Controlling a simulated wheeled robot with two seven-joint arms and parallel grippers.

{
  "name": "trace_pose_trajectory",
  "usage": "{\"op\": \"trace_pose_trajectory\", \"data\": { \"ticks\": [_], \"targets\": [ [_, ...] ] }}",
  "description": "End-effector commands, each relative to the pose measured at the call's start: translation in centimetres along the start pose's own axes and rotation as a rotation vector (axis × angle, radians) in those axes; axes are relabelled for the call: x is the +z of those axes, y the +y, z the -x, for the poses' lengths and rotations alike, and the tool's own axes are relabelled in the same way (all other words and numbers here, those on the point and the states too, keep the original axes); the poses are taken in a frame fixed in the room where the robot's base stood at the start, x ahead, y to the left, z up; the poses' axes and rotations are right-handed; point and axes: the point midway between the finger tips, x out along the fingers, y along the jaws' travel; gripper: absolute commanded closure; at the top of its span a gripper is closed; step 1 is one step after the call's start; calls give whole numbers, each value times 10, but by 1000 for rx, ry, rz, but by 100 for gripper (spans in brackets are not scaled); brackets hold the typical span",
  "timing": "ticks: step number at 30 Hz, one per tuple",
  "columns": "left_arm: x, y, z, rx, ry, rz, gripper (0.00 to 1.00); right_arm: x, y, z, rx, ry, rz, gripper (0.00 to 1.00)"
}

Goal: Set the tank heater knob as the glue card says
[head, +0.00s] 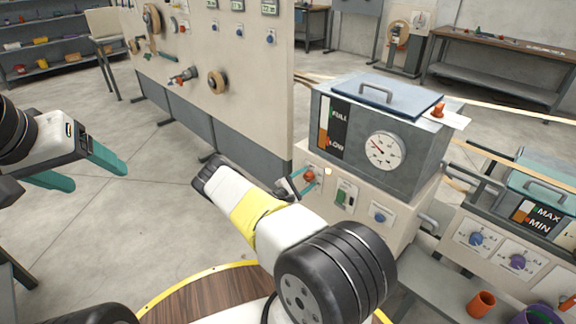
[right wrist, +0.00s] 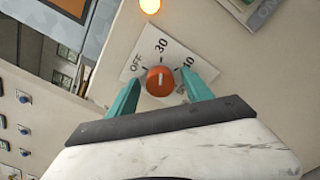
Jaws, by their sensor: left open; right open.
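The tank heater knob, a round orange-red knob (right wrist: 160,82), sits on a white dial plate (right wrist: 148,52) marked OFF, 30 and 40. Its white line points roughly to 30. In the head view the knob (head: 310,176) is on the front of the beige base under the grey glue tank (head: 420,165). My right gripper (right wrist: 163,92) is open, with one teal finger on each side of the knob; I cannot tell whether they touch it. My left gripper (head: 98,178) is open and empty over the floor at left. I cannot make out a readable glue card.
A lit orange lamp (right wrist: 150,5) is beside the dial plate. The tank has a round gauge (head: 385,150). A beige panel (head: 235,60) stands behind; a second unit (head: 510,240) is at right.

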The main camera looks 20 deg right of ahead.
Motion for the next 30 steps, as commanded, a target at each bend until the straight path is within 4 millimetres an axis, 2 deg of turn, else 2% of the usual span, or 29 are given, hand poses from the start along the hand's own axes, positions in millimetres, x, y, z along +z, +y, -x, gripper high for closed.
{"op": "trace_pose_trajectory", "data": {
  "ticks": [15,19,30],
  "targets": [
    [0,0,0,0,0,0,28,-1,1,71,1,2,0,41],
    [0,0,0,0,0,0,28,-1,0,78,0,1,0,41],
    [0,0,0,0,0,0,28,0,0,78,0,1,0,41]
  ]
}}
